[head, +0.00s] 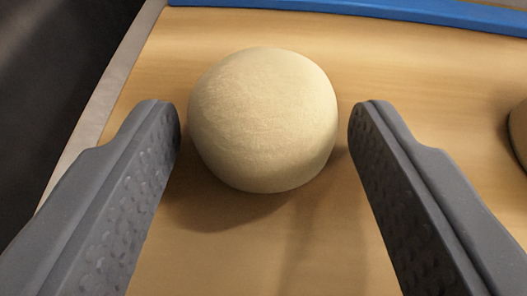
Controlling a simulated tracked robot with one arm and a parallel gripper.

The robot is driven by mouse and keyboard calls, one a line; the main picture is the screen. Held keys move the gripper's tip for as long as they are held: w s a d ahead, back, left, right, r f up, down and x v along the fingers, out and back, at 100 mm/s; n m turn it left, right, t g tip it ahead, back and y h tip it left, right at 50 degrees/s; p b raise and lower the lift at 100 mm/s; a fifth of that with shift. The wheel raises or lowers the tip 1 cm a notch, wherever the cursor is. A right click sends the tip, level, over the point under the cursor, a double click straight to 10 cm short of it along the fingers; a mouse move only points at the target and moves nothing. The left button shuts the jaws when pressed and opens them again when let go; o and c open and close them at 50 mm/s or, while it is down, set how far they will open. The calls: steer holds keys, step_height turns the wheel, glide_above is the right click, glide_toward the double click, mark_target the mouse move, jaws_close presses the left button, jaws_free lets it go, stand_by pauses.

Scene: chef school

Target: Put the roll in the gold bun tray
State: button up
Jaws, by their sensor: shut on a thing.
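The roll (263,120) is a pale, round, floury ball in the upper middle of the head view. My gripper (265,122) has one dark grey finger on each side of it and is shut on the roll. The fingertips are beside the roll's left and right sides, with only narrow gaps showing in the picture. The roll casts a shadow on the wooden surface below it; I cannot tell if it is lifted. I see no gold bun tray in this view.
The light wooden surface (310,235) has a grey edge (90,135) on the left, with a dark area beyond. A blue strip (370,10) runs along the far side. Part of another tan round thing (519,130) shows at the right edge.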

steer(key=shift+f, duration=0.25)
steer(key=o, duration=1)
steer(key=shift+c, duration=0.2)
steer(key=shift+d, duration=0.1)
steer(key=shift+s+r, duration=0.2)
steer(key=v, duration=1.3)
steer(key=shift+d+r+p, duration=0.2)
steer(key=shift+r+p, duration=0.1)
steer(key=shift+s, duration=0.1)
